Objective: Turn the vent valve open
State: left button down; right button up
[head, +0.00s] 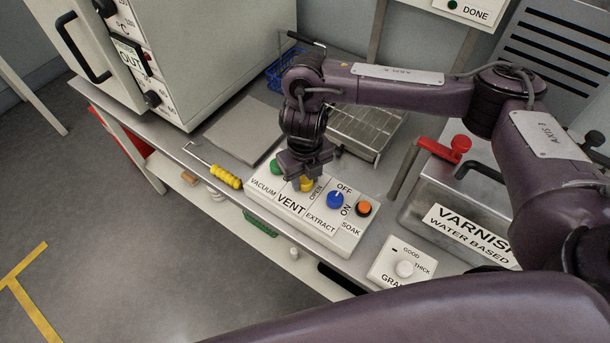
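The vent valve is a small yellow knob (307,185) on a white control panel (339,240), above the label VENT and beside the word OPEN. My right gripper (304,176) points down directly over the knob and covers its upper part. I cannot tell whether the fingers are around the knob or just above it, nor how far they are apart. The knob's pointing direction is hidden. My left gripper is not in view.
Beside the vent knob are a green knob (277,167), a blue knob (335,200) and an orange button (364,208). A yellow-handled hook tool (226,178) lies left of the panel. A varnish tank (440,215) and a white dial box (387,272) stand at the right.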

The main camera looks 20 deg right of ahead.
jog(key=shift+c, duration=0.9)
jog(key=shift+m, duration=0.3)
jog(key=shift+r+m+p, duration=0.15)
jog(key=shift+m+p, duration=0.6)
jog(key=shift+m, duration=0.15)
jog(key=m+p, duration=0.3)
jog(key=m, duration=0.3)
jog(key=m+p, duration=0.4)
jog(key=m, duration=0.1)
jog(key=shift+r+m+p, duration=0.1)
jog(key=shift+m+p, duration=0.2)
jog(key=shift+m, duration=0.1)
jog(key=shift+m+p, duration=1.5)
jog(key=shift+m, duration=0.4)
jog(key=shift+f, duration=0.2)
